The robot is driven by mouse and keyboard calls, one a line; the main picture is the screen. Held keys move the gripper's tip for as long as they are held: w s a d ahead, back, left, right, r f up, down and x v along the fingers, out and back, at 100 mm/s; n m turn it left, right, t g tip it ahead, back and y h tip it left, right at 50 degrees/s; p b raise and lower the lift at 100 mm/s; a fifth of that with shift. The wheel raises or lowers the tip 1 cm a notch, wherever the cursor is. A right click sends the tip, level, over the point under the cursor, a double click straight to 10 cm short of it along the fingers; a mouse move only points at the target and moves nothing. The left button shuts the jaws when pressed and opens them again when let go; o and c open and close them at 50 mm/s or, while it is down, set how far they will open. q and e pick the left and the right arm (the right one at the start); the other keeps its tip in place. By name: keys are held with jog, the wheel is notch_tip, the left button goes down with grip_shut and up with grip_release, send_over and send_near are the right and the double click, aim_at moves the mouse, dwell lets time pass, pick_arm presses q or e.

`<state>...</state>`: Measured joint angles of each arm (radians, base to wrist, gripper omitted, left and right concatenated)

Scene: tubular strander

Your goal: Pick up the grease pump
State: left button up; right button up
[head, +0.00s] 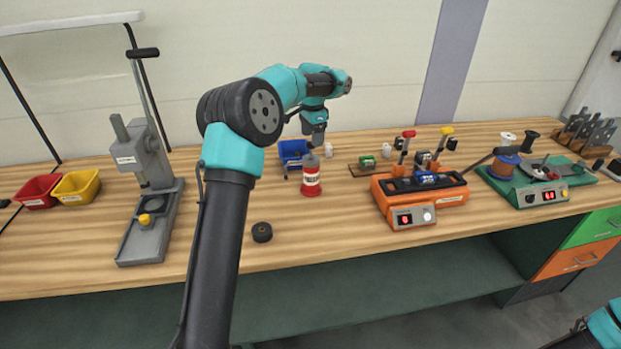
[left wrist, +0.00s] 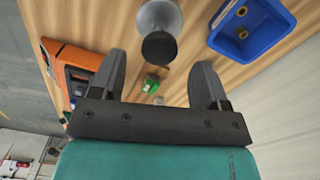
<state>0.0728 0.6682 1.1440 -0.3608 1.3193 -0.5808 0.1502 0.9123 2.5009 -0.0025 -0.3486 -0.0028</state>
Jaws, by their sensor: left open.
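The grease pump appears to be the red bottle with a grey top and a white label (head: 311,179), standing upright on the wooden bench. My left gripper (head: 314,138) hangs just above and behind it, pointing down. In the left wrist view the gripper (left wrist: 160,60) is open, with its two dark fingers spread apart and nothing between them. A grey rounded shape with a dark round end (left wrist: 160,45), likely the pump's top, shows ahead of the fingertips. The red body is not visible there. My right gripper is not in view; only part of my right arm shows at the lower right.
A blue bin (head: 293,152) stands close behind the pump, and also shows in the wrist view (left wrist: 222,44). An orange machine (head: 415,216) is to the right. A black roller (head: 262,232) lies front left. A grey press (head: 150,215) stands further left.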

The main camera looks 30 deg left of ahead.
aim_at(311, 149)
pick_arm(q)
jog(key=shift+f, duration=0.3)
jog(key=shift+s+a+f, duration=0.1)
jog(key=shift+s+f, duration=0.05)
jog(key=shift+f, duration=1.1)
jog(key=shift+s+f, duration=0.1)
jog(key=shift+f, duration=1.15)
jog(key=shift+c, duration=0.4)
grip_shut()
jog(key=shift+r, duration=0.1)
